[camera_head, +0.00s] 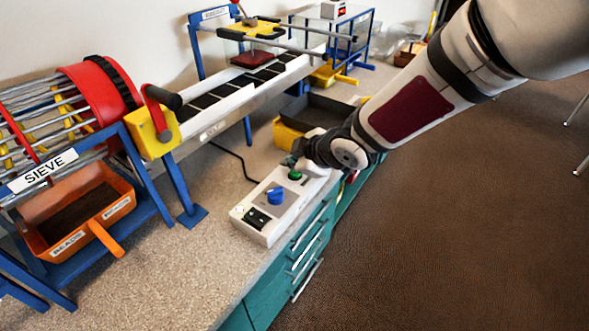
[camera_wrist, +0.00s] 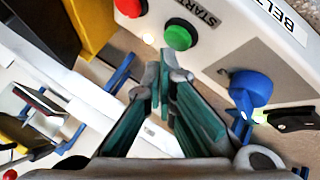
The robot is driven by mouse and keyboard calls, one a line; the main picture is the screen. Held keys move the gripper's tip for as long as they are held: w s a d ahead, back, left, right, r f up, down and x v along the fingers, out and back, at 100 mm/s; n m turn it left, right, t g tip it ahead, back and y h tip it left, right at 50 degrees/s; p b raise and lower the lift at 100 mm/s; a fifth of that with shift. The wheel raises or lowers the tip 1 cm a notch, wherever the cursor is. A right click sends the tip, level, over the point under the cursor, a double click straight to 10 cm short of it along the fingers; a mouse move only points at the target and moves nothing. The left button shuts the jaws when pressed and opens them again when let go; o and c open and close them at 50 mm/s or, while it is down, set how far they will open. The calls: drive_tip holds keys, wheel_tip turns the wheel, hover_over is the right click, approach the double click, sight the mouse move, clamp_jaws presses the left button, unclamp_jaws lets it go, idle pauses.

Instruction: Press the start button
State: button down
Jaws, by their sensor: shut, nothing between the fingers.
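The start button is a round green button (camera_wrist: 179,35) labelled START on a pale control box (camera_wrist: 225,30). In the head view the green button (camera_head: 295,175) shows on the top of the box (camera_head: 262,228), close to my gripper (camera_head: 303,155). In the wrist view my gripper (camera_wrist: 164,62) is shut and empty, its fingertips just below and left of the green button in the picture. I cannot tell whether they touch the box; the button's face is uncovered.
A red button (camera_wrist: 130,7) sits beside the green one. A blue knob (camera_head: 276,197) and a black switch (camera_head: 256,217) are on the same box. A yellow bin (camera_head: 288,136) stands behind it. The conveyor (camera_head: 240,97) and sieve (camera_head: 100,85) stand farther left.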

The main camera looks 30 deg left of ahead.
sight(293, 174)
drive_tip(key=shift+r, duration=0.25)
wheel_tip(293, 174, up, 5)
drive_tip(key=p, duration=0.5)
drive_tip(key=shift+r+p, duration=0.1)
drive_tip(key=shift+p, duration=0.25)
idle(0.6)
